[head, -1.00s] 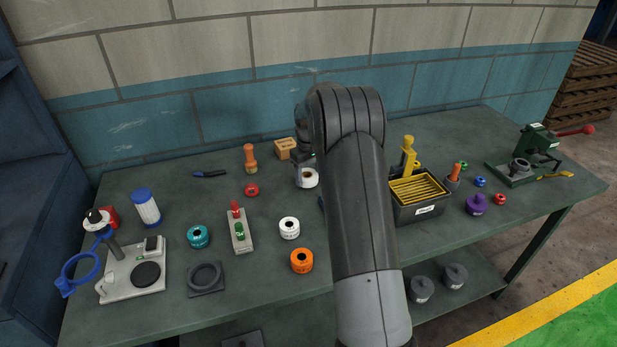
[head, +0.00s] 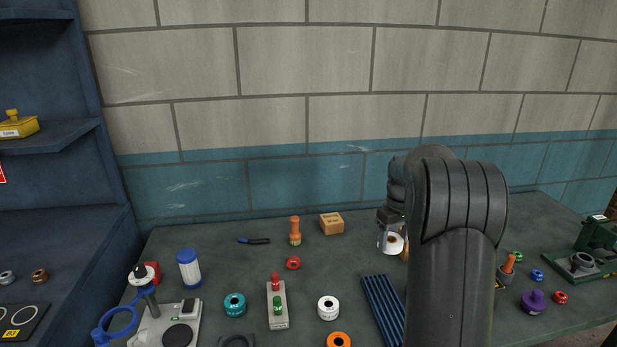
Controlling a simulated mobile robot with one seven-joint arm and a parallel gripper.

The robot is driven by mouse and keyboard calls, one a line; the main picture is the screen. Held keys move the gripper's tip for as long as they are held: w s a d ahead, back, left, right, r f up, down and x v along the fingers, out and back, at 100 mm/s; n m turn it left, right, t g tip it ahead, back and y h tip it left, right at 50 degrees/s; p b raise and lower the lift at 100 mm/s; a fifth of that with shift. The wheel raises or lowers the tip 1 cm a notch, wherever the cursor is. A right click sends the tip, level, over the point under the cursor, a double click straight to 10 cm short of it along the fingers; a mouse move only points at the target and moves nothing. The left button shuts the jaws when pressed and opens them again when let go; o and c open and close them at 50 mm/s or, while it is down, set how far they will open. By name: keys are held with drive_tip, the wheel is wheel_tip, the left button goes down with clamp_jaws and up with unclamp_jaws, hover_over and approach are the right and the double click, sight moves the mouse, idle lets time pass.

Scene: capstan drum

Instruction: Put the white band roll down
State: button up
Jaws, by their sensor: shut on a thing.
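The white band roll (head: 396,243) is in my gripper (head: 390,222), right of the middle in the head view. Its round end with a brownish centre faces the camera. My gripper is shut on the roll, with its fingers partly hidden by the roll and my arm. The roll shows near the back of the dark workbench (head: 210,222); I cannot tell whether it touches the bench top.
A blue ribbed mat (head: 382,303) lies below the roll in the picture. A small cardboard box (head: 332,223) and an orange turned piece (head: 295,231) stand to its left. A white ring (head: 328,308) and orange ring (head: 339,340) lie nearer. My arm hides bench at right.

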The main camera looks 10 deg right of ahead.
sight(396, 247)
drive_tip(key=a+f+m, duration=0.1)
drive_tip(key=a+m, duration=0.1)
drive_tip(key=a, duration=0.4)
drive_tip(key=s+a+f+m, duration=0.1)
drive_tip(key=a+f+m, duration=0.1)
drive_tip(key=a, duration=0.4)
drive_tip(key=a+f+m, duration=0.2)
drive_tip(key=a, duration=0.5)
drive_tip(key=shift+s+f+m, duration=0.2)
drive_tip(key=shift+m, duration=0.1)
drive_tip(key=shift+s+a+f, duration=0.15)
drive_tip(key=shift+a, duration=0.45)
drive_tip(key=d+r, duration=0.2)
drive_tip(key=d, duration=0.4)
drive_tip(key=s+d+r, duration=0.1)
drive_tip(key=d+r, duration=0.1)
drive_tip(key=d, duration=0.4)
drive_tip(key=s+d+r, duration=0.1)
drive_tip(key=d, duration=0.6)
drive_tip(key=shift+d+r, duration=0.1)
drive_tip(key=shift+r, duration=0.3)
drive_tip(key=w+a+f, duration=0.4)
drive_tip(key=a, duration=0.1)
drive_tip(key=w+a+f, duration=0.2)
drive_tip(key=w+a, duration=0.1)
drive_tip(key=shift+w+a+f, duration=0.1)
drive_tip(key=shift+a+f, duration=0.1)
drive_tip(key=shift+f, duration=2.2)
drive_tip(key=shift+f, duration=0.1)
